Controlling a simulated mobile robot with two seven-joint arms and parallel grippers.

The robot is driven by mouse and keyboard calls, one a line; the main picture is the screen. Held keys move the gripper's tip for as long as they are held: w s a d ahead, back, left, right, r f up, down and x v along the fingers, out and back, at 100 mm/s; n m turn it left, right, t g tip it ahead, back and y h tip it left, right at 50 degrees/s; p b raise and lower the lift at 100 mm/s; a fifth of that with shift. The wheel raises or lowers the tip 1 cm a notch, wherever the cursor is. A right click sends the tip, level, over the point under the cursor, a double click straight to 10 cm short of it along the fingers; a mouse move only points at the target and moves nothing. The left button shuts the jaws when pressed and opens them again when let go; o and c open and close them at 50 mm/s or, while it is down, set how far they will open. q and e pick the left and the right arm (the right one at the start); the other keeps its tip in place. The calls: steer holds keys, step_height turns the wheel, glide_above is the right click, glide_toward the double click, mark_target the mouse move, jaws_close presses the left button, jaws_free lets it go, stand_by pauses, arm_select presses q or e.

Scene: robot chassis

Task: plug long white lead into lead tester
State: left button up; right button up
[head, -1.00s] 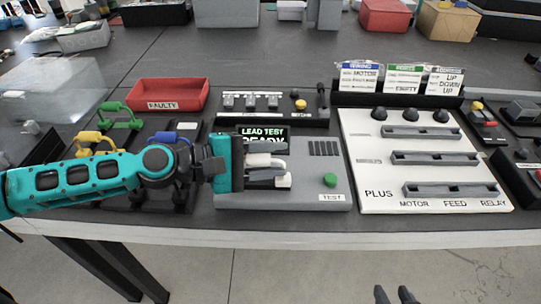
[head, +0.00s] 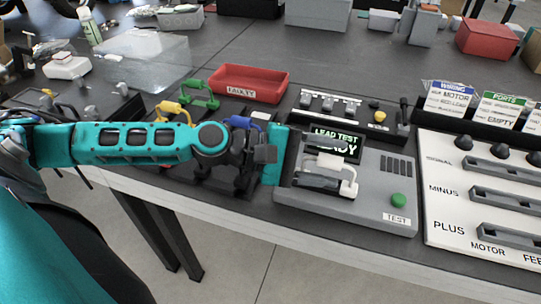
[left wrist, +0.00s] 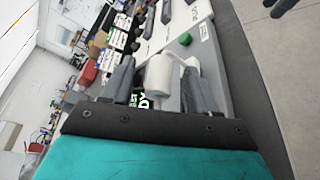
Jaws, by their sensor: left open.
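The white lead (head: 347,175) is at the tester's left part, just below the screen. It also shows in the left wrist view (left wrist: 159,75). My left gripper (head: 322,176) reaches in from the left, low over the tester. Its two dark fingers (left wrist: 157,85) are open, one on each side of the white lead. Whether the lead's ends are seated is hidden.
A red FAULTY tray (head: 250,84) is behind my left arm. Green (head: 200,93), yellow (head: 172,108) and blue (head: 243,122) leads stand on a rack. A white panel (head: 455,212) with grey slots is right of the tester. Switches (head: 330,105) sit behind it.

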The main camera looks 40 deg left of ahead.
arm_select(q)
steer(key=shift+f+b+v, duration=0.1)
steer(key=shift+b+v, duration=0.3)
steer(key=shift+v, duration=0.2)
steer(key=shift+f+b+v, duration=0.15)
steer(key=shift+b+v, duration=0.25)
steer(key=shift+v, duration=0.2)
steer(key=shift+s+a+r, duration=0.2)
steer(key=shift+b+v, duration=0.35)
steer(key=shift+v, duration=0.6)
steer(key=shift+s+a+r, duration=0.1)
steer(key=shift+a+r, duration=0.05)
steer(key=shift+r, duration=0.05)
steer(key=shift+p+v, duration=0.55)
steer(key=shift+v, duration=0.5)
steer(key=shift+p+v, duration=0.85)
steer(key=shift+v, duration=0.45)
